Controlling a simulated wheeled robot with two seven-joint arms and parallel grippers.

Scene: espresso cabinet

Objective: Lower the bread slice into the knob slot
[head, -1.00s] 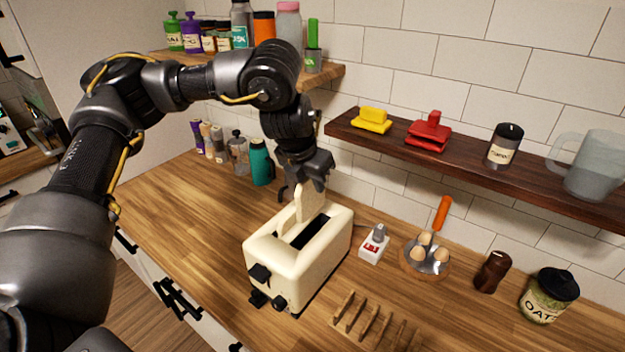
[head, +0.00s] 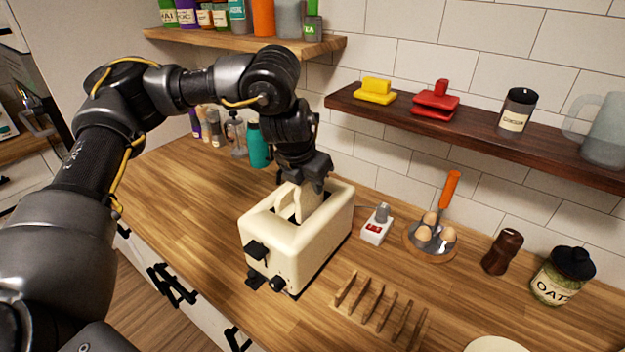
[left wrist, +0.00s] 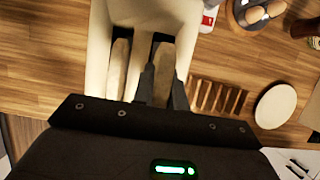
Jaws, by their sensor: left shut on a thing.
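The cream toaster (head: 322,248) stands on the wooden counter, with a black lever (head: 257,251) and a knob (head: 277,285) on its front end. My left gripper (head: 306,189) is above the toaster, pointing down, shut on a bread slice (left wrist: 160,72). In the left wrist view the slice sits between the fingers at the right-hand slot, its lower part apparently inside; its depth is hidden. Another pale slice (left wrist: 118,70) shows in the left-hand slot and also in the head view (head: 285,207). My right gripper is not in view.
A wooden rack (head: 380,305) stands right of the toaster, with a pale plate (left wrist: 276,105) beyond it. The dark shelf (head: 460,124) hangs on the wall to the right.

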